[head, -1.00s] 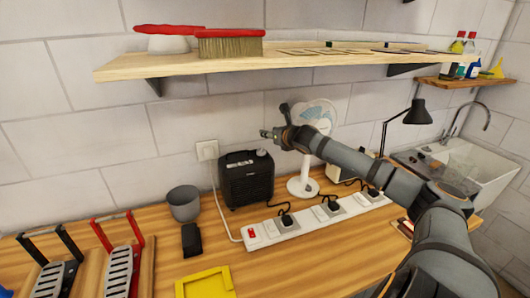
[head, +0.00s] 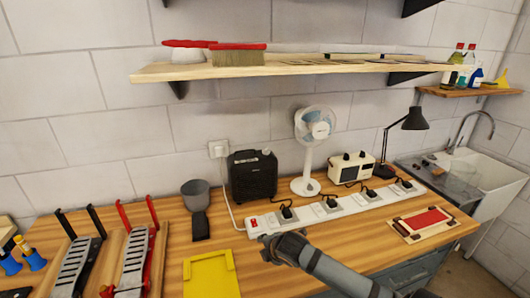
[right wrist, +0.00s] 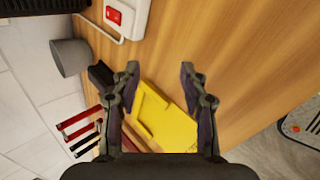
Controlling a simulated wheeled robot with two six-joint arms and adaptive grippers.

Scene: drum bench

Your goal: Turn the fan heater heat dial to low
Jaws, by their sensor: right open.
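The fan heater appears to be the black box (head: 252,178) standing against the wall at the back of the bench. A small dark knob (head: 266,151) shows on its top right; its setting is too small to read. My right gripper (head: 268,250) is low over the front of the bench, in front of the power strip and well apart from the heater. In the right wrist view its two fingers (right wrist: 158,74) are spread with nothing between them. My left gripper is not in view.
A white power strip (head: 340,206) with plugs lies in front of the heater. A grey cup (head: 195,187), white fan (head: 306,160), cream device (head: 351,168) and yellow tray (head: 210,274) stand around. A wooden shelf (head: 300,66) hangs above.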

